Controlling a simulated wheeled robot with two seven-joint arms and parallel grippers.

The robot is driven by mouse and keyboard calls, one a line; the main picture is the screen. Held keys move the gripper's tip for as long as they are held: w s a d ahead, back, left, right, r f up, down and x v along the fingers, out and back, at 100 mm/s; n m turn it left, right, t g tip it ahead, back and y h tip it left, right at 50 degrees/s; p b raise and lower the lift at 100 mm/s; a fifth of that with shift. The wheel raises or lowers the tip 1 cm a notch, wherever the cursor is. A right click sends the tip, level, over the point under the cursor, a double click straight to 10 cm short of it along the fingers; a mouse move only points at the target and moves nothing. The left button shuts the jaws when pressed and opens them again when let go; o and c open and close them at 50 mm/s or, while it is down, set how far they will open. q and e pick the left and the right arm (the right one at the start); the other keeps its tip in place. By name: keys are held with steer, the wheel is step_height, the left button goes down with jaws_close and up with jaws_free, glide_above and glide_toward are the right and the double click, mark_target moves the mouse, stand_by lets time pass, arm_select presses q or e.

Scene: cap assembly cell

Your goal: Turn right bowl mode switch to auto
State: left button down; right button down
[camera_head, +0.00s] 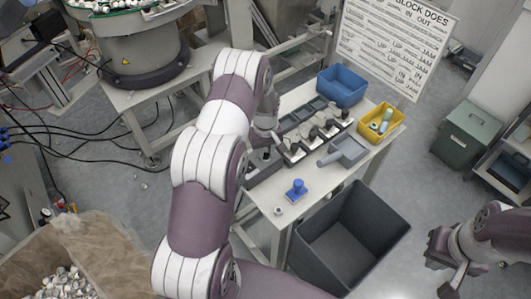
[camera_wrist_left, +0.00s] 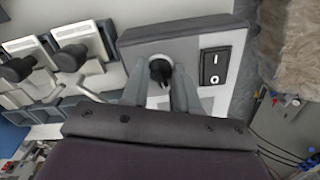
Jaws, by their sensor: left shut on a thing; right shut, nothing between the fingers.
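In the left wrist view, a grey control box (camera_wrist_left: 200,47) fills the middle. It has a black rotary knob (camera_wrist_left: 160,70) on a light plate and a black rocker switch (camera_wrist_left: 214,66) to its right. My left gripper (camera_wrist_left: 159,88) has its fingers on both sides of the knob and is shut on it. The fingers partly cover the plate, and I cannot read the knob's setting. In the head view, my left arm hides most of this box (camera_head: 262,170). My right gripper (camera_head: 452,268) is shut and empty at the lower right, away from the table.
Several similar boxes with black levers (camera_head: 293,151) stand in a row on the table (camera_head: 268,200). A blue bin (camera_head: 342,86), a yellow bin (camera_head: 381,122), a grey scoop-like tray (camera_head: 347,150) and a blue stamp-like object (camera_head: 296,190) are nearby. A large dark bin (camera_head: 350,235) stands in front.

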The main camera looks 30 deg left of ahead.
mark_target(266, 153)
arm_select(q)
steer(key=n+b, duration=0.1)
steer(key=n, duration=0.4)
steer(key=shift+w+r+n, duration=0.1)
steer(key=shift+n, duration=0.6)
steer(key=c, duration=0.8)
jaws_free()
steer(key=shift+c, duration=0.2)
steer(key=shift+r+b, duration=0.3)
steer(key=shift+b, duration=0.05)
step_height(266, 153, up, 12)
steer(key=b, duration=0.2)
